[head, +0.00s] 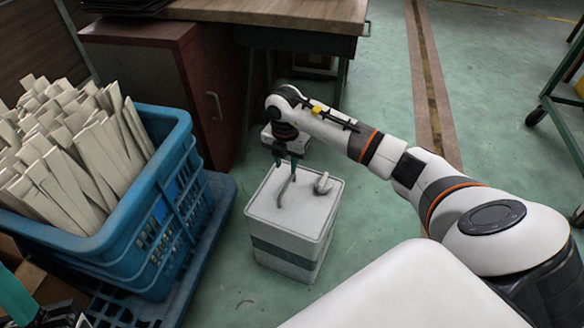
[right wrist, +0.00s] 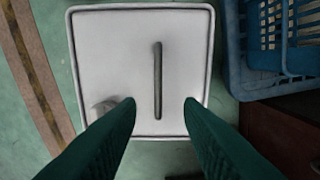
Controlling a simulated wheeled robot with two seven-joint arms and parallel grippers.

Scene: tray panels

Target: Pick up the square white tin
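The square white tin (head: 285,223) stands upright on the green floor, with a dark band round its side. Its lid shows in the right wrist view (right wrist: 112,55), with a grey bar handle (right wrist: 157,75) and a short spout or cap (right wrist: 104,106) near one corner. My right gripper (head: 286,163) is above the lid at the handle, pointing down. In the right wrist view its two green fingers (right wrist: 160,104) are apart, one either side of the handle's line, with nothing gripped. A green finger of my left gripper (head: 14,298) shows at the lower left, cut off by the frame.
A blue crate (head: 150,215) full of pale wooden wedges (head: 70,150) stands on a blue pallet (head: 215,215) close left of the tin. A reddish cabinet (head: 160,75) and wood-topped bench (head: 270,10) are behind. Floor right of the tin is clear beneath my arm.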

